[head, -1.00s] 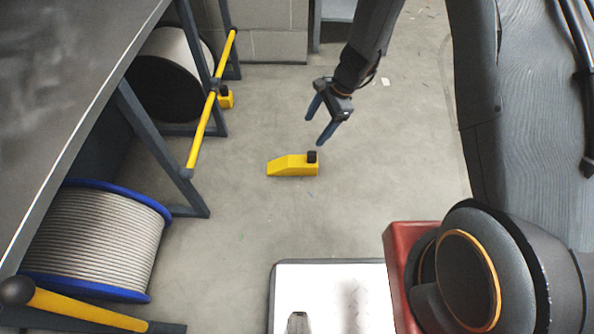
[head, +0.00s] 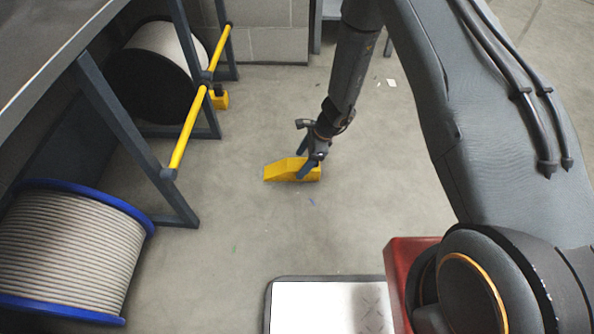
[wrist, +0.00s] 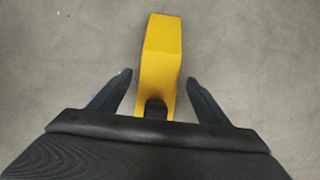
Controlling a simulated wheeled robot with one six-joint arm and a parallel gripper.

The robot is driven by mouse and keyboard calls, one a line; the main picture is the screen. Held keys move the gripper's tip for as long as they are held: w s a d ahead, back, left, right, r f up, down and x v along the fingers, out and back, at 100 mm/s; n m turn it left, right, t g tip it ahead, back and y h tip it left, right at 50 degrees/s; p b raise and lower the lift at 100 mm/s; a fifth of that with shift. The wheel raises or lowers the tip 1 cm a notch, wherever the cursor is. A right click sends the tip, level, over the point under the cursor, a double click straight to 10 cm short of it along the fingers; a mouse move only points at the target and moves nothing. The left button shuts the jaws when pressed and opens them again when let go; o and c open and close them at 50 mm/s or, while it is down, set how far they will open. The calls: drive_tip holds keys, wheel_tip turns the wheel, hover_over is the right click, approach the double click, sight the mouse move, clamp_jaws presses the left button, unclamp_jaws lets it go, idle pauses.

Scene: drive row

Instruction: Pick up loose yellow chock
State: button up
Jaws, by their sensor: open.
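The loose yellow chock (head: 284,170) lies on the grey concrete floor, a wedge with its low end to the left in the head view. Its dark knob is hidden there behind my gripper (head: 309,170), which is down at the chock's right end. In the wrist view the chock (wrist: 161,60) reaches between the two blue-grey fingers of my gripper (wrist: 158,82), with the dark knob (wrist: 156,106) near the palm. The fingers are open, with a visible gap on each side of the chock.
Another yellow chock (head: 219,99) sits by the drum. A white-topped tray (head: 325,306) is in front. Floor around the loose chock is clear.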

sight(299, 164)
drive_tip(key=shift+b+x, duration=0.8)
drive_tip(key=shift+x, duration=0.95)
drive_tip(key=shift+s+a+r, duration=0.1)
drive_tip(key=shift+a, duration=0.05)
drive_tip(key=shift+c, duration=0.2)
drive_tip(key=c, duration=1.4)
